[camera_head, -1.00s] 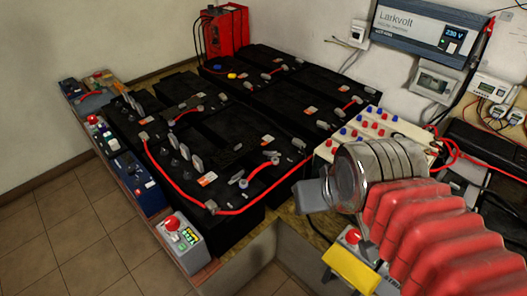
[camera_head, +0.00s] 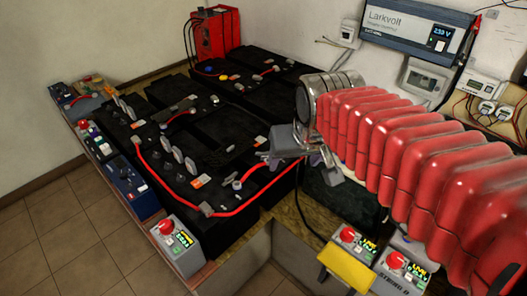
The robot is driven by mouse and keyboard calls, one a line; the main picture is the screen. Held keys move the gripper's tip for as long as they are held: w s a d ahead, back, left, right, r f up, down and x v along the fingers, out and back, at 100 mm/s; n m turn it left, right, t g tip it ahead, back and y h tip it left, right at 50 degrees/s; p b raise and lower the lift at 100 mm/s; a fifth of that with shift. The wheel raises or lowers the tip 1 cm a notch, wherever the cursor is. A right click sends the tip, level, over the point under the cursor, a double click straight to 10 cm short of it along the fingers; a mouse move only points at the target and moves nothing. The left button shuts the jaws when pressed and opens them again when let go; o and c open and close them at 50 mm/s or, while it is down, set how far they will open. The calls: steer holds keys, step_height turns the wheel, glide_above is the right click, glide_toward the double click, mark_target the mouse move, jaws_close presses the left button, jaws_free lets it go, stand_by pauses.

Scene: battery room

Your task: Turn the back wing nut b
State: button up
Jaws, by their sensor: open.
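Black batteries (camera_head: 225,150) stand in rows on a wooden bench, with small grey fittings on their tops. Small fittings show on the back batteries, including a blue one (camera_head: 222,69) and a yellow one (camera_head: 209,72). They are too small to tell which is wing nut b. My gripper (camera_head: 300,164) is open and empty above the right edge of the near batteries, with my red-sleeved arm stretching in from the right. My arm hides part of the back right batteries.
A red unit (camera_head: 215,35) stands at the back corner. A Larkvolt inverter (camera_head: 415,25) is on the wall behind my arm. Grey boxes with red knobs stand at the front left (camera_head: 180,247) and front right (camera_head: 400,268), near a yellow block (camera_head: 346,268). Tiled floor is clear at left.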

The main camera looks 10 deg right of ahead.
steer(key=w+f, duration=0.2)
steer(key=w, duration=0.6)
steer(key=w+f, duration=0.3)
steer(key=w, duration=0.6)
steer(key=m+g, duration=0.1)
glide_toward(263, 153)
steer(key=v, duration=0.6)
steer(key=shift+a+f, duration=0.1)
steer(key=shift+a, duration=0.15)
steer(key=shift+w+f, duration=0.1)
steer(key=shift+d+x, duration=0.2)
steer(key=shift+x, duration=6.55)
steer(key=shift+c, duration=0.2)
steer(key=c, duration=1)
